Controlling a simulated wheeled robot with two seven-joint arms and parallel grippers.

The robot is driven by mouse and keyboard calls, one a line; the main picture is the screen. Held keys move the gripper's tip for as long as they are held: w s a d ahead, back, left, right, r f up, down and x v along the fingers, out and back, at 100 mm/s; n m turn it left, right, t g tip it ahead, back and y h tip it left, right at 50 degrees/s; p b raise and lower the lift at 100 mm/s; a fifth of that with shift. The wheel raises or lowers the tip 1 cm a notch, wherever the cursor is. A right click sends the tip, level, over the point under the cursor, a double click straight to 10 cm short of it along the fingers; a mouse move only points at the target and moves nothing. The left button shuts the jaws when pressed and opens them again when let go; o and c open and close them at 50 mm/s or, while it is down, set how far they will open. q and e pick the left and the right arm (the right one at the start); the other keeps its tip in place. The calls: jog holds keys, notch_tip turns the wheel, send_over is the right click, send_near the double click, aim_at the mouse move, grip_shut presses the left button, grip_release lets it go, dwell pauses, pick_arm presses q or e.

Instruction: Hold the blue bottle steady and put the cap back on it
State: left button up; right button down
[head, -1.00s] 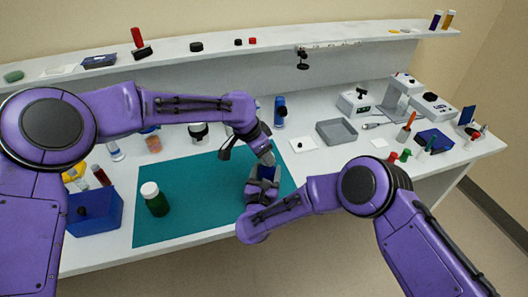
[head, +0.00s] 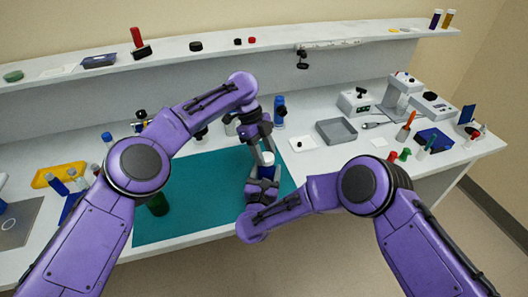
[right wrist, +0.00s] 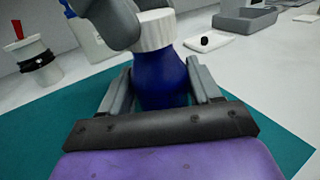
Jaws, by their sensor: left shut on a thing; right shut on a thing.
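The blue bottle (right wrist: 163,82) stands upright in the right wrist view, held between the fingers of my right gripper (right wrist: 165,88). In the head view the bottle (head: 266,171) is small and partly covered by my right gripper (head: 262,187), over the right part of the teal mat. The white ribbed cap (right wrist: 155,30) is at the bottle's top, in line with it and seeming to touch it. My left gripper (head: 264,154) comes down from above, and its grey fingers are shut on the cap. Whether the cap is seated or threaded cannot be told.
The teal mat (head: 210,215) is mostly bare left of the bottle. A grey tray (head: 343,132) and a white card (head: 303,145) lie to the right. A shelf (head: 220,47) runs along the back.

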pick_arm(q)
jog(key=shift+a, duration=0.1)
pick_arm(e)
jog(key=shift+a, duration=0.15)
pick_arm(q)
jog(key=o, duration=1)
jog(key=shift+r, duration=2.25)
jog(key=shift+c, duration=0.4)
